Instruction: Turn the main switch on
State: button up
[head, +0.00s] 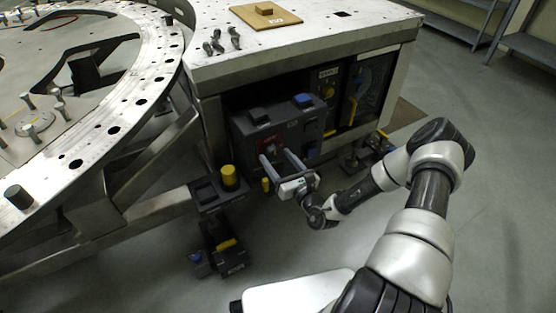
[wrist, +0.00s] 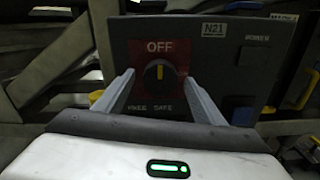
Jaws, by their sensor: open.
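The main switch is a dark round knob (wrist: 160,76) with a yellow pointer mark, on a red plate (wrist: 146,48). The pointer is near vertical, toward the word OFF above it; smaller lettering below is partly hidden by my gripper. The plate is on a grey control box (head: 243,124) under the steel table. In the head view the red plate (head: 270,143) shows partly behind my gripper (head: 275,157). In the wrist view my gripper (wrist: 160,84) is open, with one finger on each side of the knob. I cannot tell whether the fingers touch it.
The box's front has a POWER label and a blue button (wrist: 243,116) right of the plate. A yellow cylinder (head: 229,176) stands left of the gripper. The steel table (head: 300,30) overhangs the box.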

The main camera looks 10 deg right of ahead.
jog(key=c, duration=1.1)
jog(key=shift+o, duration=0.2)
jog(key=m+p, duration=0.2)
jog(key=m, duration=0.1)
jog(key=shift+r+m+p, duration=0.1)
jog(key=shift+m+p, duration=0.25)
jog(key=shift+m, duration=0.05)
jog(key=m+p, duration=0.2)
jog(key=m, duration=0.7)
jog(key=shift+m+p, duration=0.4)
jog(key=shift+m, duration=2.2)
